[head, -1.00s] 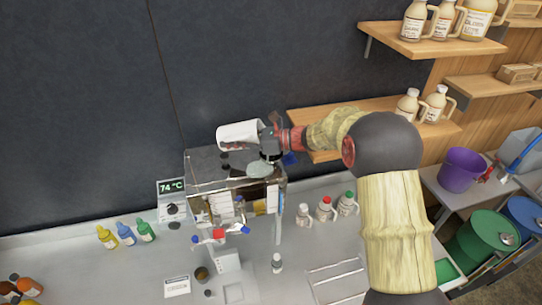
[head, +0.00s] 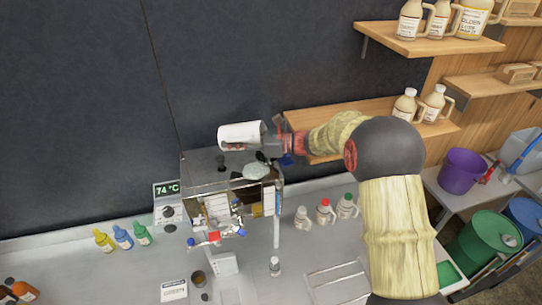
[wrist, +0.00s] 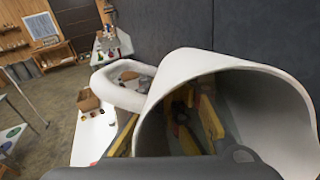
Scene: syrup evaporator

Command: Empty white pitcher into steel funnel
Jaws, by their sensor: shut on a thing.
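The white pitcher (head: 240,134) lies nearly on its side in the air above the steel evaporator (head: 225,180), near the dark wall. My gripper (head: 268,146) is at its right end and shut on it; the fingertips are mostly hidden. In the wrist view the pitcher's wall (wrist: 195,65) and wide mouth fill the right side, with its handle loop (wrist: 125,88) on the left. No liquid stream shows. A pale grey-green round piece (head: 256,171) sits on the evaporator top below my gripper. It may be the steel funnel, but I cannot tell.
A 74 °C display (head: 167,190) stands left of the evaporator. Small capped jugs (head: 325,211) stand to its right, and coloured bottles (head: 122,236) to its left. A wooden shelf (head: 372,119) with jugs is behind my arm. The bench front right holds a wire rack (head: 338,280).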

